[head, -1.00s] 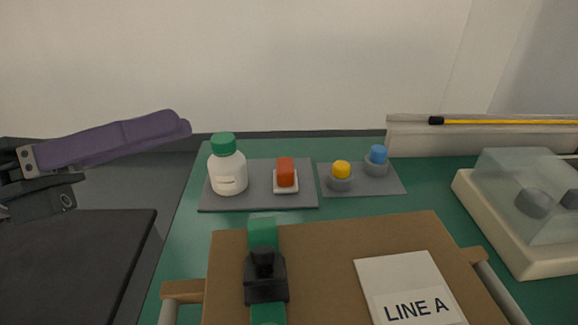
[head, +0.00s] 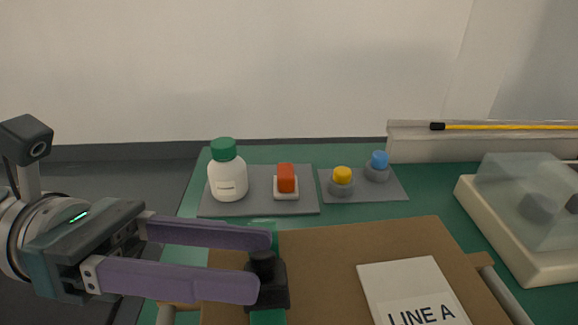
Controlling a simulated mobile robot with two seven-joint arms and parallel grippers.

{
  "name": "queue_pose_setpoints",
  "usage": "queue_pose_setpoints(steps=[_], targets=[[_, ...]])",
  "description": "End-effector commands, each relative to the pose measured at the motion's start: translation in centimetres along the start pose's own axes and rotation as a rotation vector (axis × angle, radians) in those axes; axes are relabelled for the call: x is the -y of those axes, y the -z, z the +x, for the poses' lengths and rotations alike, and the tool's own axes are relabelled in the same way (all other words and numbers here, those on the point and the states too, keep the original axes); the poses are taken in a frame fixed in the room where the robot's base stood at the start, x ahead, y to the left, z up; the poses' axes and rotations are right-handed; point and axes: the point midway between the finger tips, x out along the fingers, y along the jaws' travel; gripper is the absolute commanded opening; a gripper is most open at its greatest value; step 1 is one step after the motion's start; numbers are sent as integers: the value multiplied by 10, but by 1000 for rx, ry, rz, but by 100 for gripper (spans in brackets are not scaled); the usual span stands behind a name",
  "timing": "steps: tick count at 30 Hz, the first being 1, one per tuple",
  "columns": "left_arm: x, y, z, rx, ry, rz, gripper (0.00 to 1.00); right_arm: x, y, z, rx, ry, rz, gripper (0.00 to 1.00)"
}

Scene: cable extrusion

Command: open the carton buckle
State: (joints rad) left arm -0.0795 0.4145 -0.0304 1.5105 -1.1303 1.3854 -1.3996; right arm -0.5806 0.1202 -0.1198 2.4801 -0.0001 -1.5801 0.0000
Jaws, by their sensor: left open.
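The carton (head: 325,247) is a brown box at the bottom middle of the head view, with a white label reading LINE A (head: 408,285) on its top. A green strap (head: 267,317) runs over the carton and carries the black buckle (head: 272,284). My left gripper (head: 264,264) comes in from the left with two purple fingers. It is open, and its fingertips are at the buckle's left side, overlapping it in the picture. I cannot tell whether they touch it. My right gripper is not in view.
A white bottle with a green cap (head: 227,175) and a red block switch (head: 286,181) stand on a grey mat behind the carton. Yellow (head: 342,177) and blue (head: 379,163) knobs sit beside them. A clear-covered box (head: 525,210) stands at right. A yellow rod (head: 510,127) lies behind.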

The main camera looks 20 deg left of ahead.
Motion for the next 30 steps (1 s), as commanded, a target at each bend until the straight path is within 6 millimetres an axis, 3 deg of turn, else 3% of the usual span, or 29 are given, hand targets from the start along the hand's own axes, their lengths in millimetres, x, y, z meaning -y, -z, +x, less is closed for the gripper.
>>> queue_pose_setpoints(steps=[9, 23, 30], targets=[[0, 0, 4, 1, 0, 0, 52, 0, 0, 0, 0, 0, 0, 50], [0, 0, 4, 0, -1, 0, 0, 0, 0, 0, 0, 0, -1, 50], [0, 0, 4, 0, -1, 0, 0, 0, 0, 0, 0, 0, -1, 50]])
